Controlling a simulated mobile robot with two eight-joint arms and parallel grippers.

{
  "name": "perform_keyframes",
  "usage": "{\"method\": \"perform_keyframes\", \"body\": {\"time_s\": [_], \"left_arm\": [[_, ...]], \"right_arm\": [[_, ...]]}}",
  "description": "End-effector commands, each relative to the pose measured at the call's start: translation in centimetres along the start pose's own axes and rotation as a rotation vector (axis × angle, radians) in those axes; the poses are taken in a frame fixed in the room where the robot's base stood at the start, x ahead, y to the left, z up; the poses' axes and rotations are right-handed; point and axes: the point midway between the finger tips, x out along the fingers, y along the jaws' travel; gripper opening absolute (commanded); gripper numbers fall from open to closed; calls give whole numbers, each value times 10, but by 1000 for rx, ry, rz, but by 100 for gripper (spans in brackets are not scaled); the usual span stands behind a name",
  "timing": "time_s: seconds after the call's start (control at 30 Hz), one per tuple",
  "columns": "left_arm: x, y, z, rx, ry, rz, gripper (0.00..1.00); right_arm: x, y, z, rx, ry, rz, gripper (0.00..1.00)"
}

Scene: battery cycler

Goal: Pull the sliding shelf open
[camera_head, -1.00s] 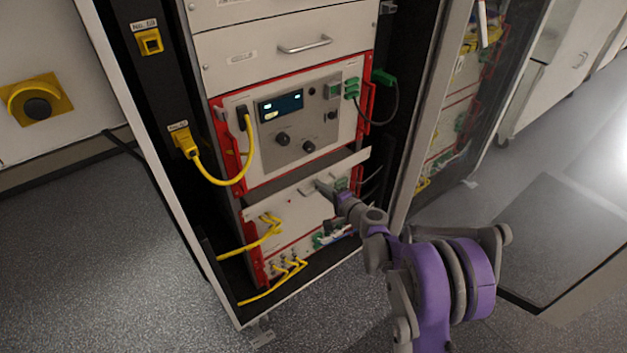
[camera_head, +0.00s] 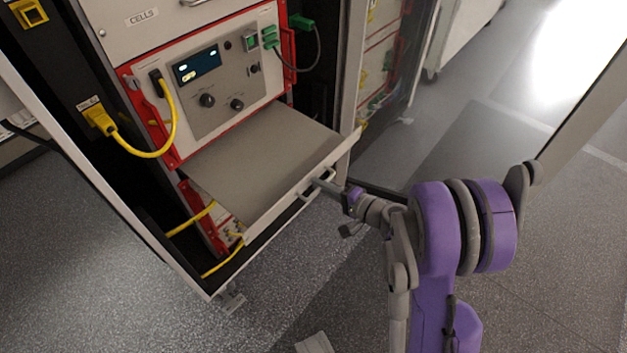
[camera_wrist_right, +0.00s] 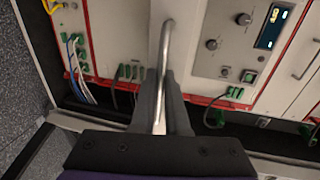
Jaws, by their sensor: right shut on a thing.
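The sliding shelf (camera_head: 262,150) is a flat grey tray pulled well out of the rack, below the red-framed instrument. Its pale front panel (camera_head: 277,207) carries a metal bar handle, which also shows in the right wrist view (camera_wrist_right: 166,45). My right gripper (camera_head: 318,187) is at the handle, right of the middle of the front panel. In the right wrist view its fingers (camera_wrist_right: 159,105) are shut around the bar. The shelf's top is bare. My left gripper is not in view.
The instrument (camera_head: 215,85) with a lit display sits above the shelf. A yellow cable (camera_head: 172,125) hangs at its left and a green-plugged cable (camera_head: 318,50) at its right. A glass door (camera_head: 390,70) stands open at the right.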

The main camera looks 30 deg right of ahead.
Motion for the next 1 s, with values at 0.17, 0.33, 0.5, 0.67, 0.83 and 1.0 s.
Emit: {"method": "perform_keyframes", "body": {"time_s": [0.17,0.33,0.5,0.67,0.83,1.0], "left_arm": [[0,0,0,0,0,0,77],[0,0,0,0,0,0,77],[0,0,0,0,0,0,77],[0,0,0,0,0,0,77],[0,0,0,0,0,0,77],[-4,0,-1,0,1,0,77]], "right_arm": [[-2,0,0,1,1,-1,0],[-2,0,0,1,1,-1,0],[-2,0,-1,1,1,-1,24],[-2,0,0,1,1,-1,24],[-6,0,-1,0,1,-1,24],[-30,-1,-2,1,6,-1,24]]}}
